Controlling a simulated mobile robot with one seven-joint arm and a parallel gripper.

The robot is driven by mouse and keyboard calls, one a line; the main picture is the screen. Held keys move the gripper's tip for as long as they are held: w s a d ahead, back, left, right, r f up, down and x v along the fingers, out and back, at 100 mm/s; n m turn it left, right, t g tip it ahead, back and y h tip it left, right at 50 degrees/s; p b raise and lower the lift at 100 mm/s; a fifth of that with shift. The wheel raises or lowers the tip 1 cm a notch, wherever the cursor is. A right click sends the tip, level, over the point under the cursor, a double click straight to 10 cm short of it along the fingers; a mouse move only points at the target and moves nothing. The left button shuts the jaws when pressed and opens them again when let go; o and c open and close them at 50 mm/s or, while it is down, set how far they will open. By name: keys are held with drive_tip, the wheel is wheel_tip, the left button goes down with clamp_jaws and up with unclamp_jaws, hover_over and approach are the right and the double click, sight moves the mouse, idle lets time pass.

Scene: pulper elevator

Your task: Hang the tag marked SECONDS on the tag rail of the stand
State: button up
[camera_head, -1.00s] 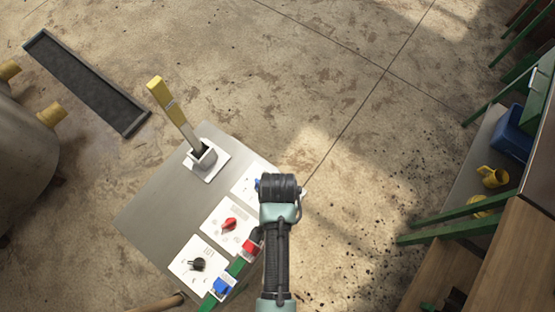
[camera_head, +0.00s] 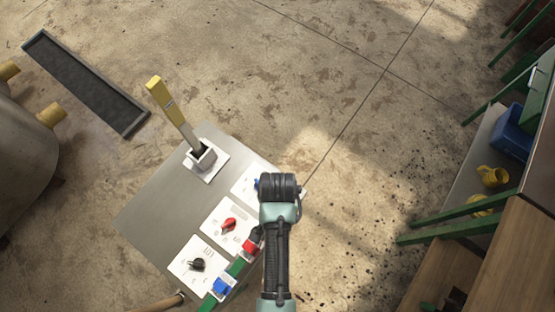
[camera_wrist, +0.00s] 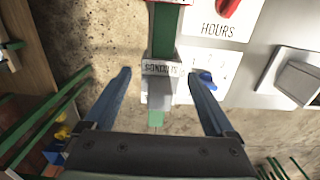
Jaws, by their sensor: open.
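My gripper (camera_wrist: 158,76) is open in the wrist view, one finger on each side of a pale grey tag (camera_wrist: 160,70). The fingers stand apart from the tag, with a gap on both sides. The tag's dark lettering is too small to read surely. It sits at the green tag rail (camera_wrist: 165,33) of the stand; I cannot tell whether it hangs on it or rests against it. In the head view my arm hides the gripper and this tag. A red tag (camera_head: 251,243) and a blue tag (camera_head: 224,286) are on the rail nearer the bottom.
The stand's grey top (camera_head: 150,215) carries a yellow-handled lever (camera_head: 172,112), a red knob (camera_head: 229,224), a black knob (camera_head: 197,264) and a blue knob (camera_wrist: 207,79). A bench with green legs (camera_head: 450,230) stands at right. The floor between is clear.

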wheel_tip(320, 180, up, 12)
drive_tip(key=shift+r, duration=0.2)
drive_tip(key=w+r+n+t, duration=0.3)
drive_tip(key=w+r+t, duration=0.8)
drive_tip(key=w+r, duration=0.95)
wheel_tip(320, 180, up, 22)
drive_tip(key=w+f+n+t, duration=0.1)
drive_tip(key=n+t, duration=0.1)
drive_tip(key=t, duration=0.5)
drive_tip(key=s+r+n+t, duration=0.1)
drive_tip(key=s+r+t, duration=0.3)
drive_tip(key=r, duration=0.8)
drive_tip(key=s+r+n+t, duration=0.1)
drive_tip(key=s+r+t, duration=0.4)
drive_tip(key=s+r, duration=0.3)
wheel_tip(320, 180, up, 4)
drive_tip(key=shift+f, duration=0.15)
drive_tip(key=shift+w, duration=0.1)
drive_tip(key=shift+c, duration=0.2)
